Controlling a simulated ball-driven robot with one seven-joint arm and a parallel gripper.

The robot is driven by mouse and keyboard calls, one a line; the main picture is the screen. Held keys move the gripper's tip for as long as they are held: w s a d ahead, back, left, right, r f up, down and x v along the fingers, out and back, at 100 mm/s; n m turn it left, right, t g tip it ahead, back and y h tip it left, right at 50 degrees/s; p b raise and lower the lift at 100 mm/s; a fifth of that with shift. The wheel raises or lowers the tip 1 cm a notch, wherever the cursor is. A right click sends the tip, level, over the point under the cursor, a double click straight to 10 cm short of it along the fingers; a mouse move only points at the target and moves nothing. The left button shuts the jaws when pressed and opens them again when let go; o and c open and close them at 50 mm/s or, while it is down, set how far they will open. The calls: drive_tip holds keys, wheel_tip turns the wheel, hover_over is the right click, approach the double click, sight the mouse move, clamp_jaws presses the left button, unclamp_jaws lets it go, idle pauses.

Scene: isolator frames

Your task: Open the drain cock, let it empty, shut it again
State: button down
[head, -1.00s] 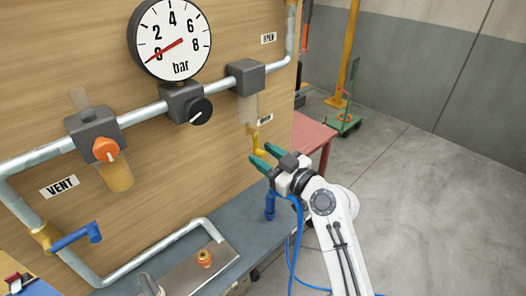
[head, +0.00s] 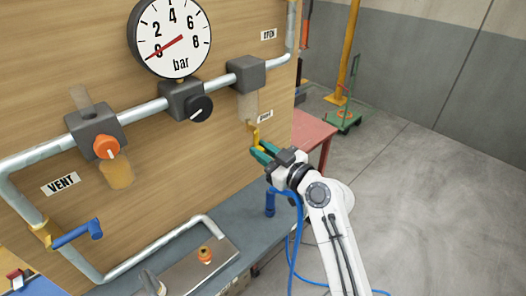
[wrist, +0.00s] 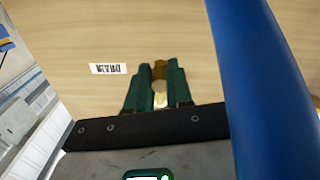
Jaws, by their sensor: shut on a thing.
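The yellow-brass drain cock (head: 255,136) hangs below a clear bowl (head: 247,106) on the right of the panel, beside a small label (head: 264,116). The label shows upside down in the wrist view (wrist: 108,68). My gripper (head: 260,153) has its green fingers shut on the drain cock's lower part. In the wrist view the cock (wrist: 159,69) shows between the fingertips. The fingers partly hide it, and I cannot tell whether the cock is open or shut.
The gauge (head: 170,38) needle points at 0. A black knob (head: 199,109), an orange knob (head: 107,147) above an amber bowl (head: 117,171), and a blue lever (head: 76,235) are on the panel's left. A blue upright part (head: 270,203) stands below my gripper. A red table (head: 312,137) is behind.

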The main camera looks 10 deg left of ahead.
drive_tip(key=shift+s+a+m, duration=0.2)
drive_tip(key=shift+m, duration=0.2)
drive_tip(key=s+a+r+m+p, duration=0.1)
drive_tip(key=m+p, duration=0.3)
drive_tip(key=m, duration=0.4)
drive_tip(key=s+a+r+m+p, duration=0.1)
drive_tip(key=r+m+p, duration=0.3)
drive_tip(key=m, duration=0.5)
drive_tip(key=shift+s+a+r+p, duration=0.25)
drive_tip(key=shift+s+a+p, duration=0.2)
drive_tip(key=shift+s, duration=0.3)
drive_tip(key=shift+d+r, duration=0.1)
drive_tip(key=c, duration=1.1)
unclamp_jaws()
drive_tip(key=shift+o, duration=0.2)
drive_tip(key=shift+f, duration=0.2)
